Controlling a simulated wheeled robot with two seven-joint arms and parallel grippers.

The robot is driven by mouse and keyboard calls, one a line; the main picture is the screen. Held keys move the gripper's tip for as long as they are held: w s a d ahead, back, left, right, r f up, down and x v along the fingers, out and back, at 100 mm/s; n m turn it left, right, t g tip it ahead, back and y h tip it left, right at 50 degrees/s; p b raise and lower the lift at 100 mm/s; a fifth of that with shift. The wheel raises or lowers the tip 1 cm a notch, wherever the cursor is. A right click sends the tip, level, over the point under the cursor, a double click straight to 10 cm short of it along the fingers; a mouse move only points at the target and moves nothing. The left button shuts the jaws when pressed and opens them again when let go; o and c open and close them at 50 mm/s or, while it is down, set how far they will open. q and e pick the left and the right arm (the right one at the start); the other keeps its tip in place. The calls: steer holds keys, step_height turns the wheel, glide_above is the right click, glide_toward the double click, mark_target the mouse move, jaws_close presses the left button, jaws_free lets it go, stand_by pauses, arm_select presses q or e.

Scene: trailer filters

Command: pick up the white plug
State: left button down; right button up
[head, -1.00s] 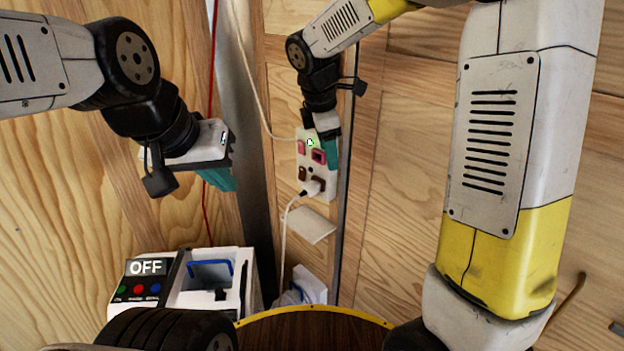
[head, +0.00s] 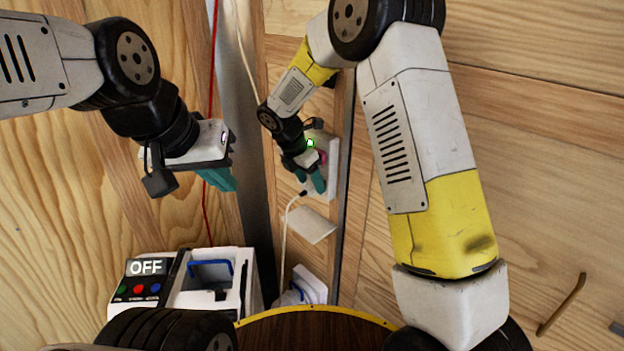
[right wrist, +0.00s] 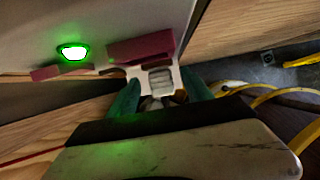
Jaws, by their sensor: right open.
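The white plug (right wrist: 160,82) sits at the white socket panel (head: 332,165) on the wall, below a pink switch. My right gripper (head: 313,183) is in front of the panel's lower part and hides the plug in the head view. In the right wrist view my right gripper (right wrist: 161,95) is open, with one teal finger on each side of the plug; I cannot tell whether they touch it. My left gripper (head: 220,179) hangs at the left, away from the panel; its finger gap is not clear.
A white cord (head: 285,235) runs down from the panel past a small white shelf (head: 309,226). A box marked OFF (head: 146,268) stands at the lower left. A metal post (head: 235,120) and a red cable (head: 211,100) are left of the panel.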

steer(key=shift+w+d+f, duration=0.1)
steer(key=shift+f, duration=0.15)
jaws_close()
steer(key=shift+a+r, duration=0.2)
steer(key=shift+r, duration=0.05)
steer(key=s+a+r, duration=0.7)
steer(key=s+a, duration=0.2)
steer(key=shift+s+a+r, duration=0.3)
steer(key=shift+s+a, duration=0.05)
steer(key=shift+a, duration=0.05)
steer(key=shift+s+a+f, duration=0.15)
steer(key=shift+s+a, duration=0.55)
steer(key=shift+a, duration=0.05)
steer(key=shift+s+a+f, duration=0.1)
steer(key=shift+s+a, duration=0.55)
steer(key=shift+a, duration=0.05)
